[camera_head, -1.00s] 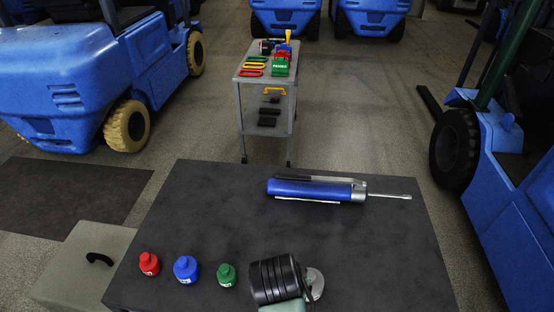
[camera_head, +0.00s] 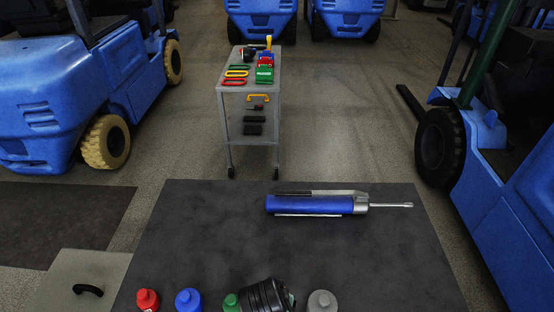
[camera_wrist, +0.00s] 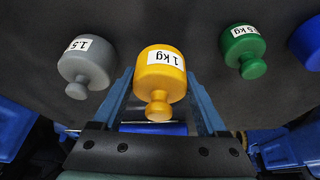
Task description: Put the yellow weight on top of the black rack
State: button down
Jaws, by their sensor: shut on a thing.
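The yellow weight (camera_wrist: 160,75), labelled 1 kg, sits between the two blue fingers of my gripper (camera_wrist: 160,88) in the wrist view, with its knob towards the camera. My gripper is shut on it. I cannot tell whether the weight is clear of the dark surface. In the head view the yellow weight is hidden behind my black wrist at the bottom edge, between the green weight (camera_head: 231,302) and the grey weight (camera_head: 322,302). I cannot pick out a separate black rack.
A red weight (camera_head: 147,299) and a blue weight (camera_head: 188,299) stand left of the green one on the dark table (camera_head: 215,235). A blue tool (camera_head: 315,204) lies at the table's back. A grey cart (camera_head: 223,115) with tools stands beyond, between blue forklifts. The table's middle is clear.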

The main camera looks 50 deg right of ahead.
jog(key=shift+f, duration=1.6)
jog(key=shift+f, duration=0.1)
grip_release()
jog(key=shift+s+f, duration=0.1)
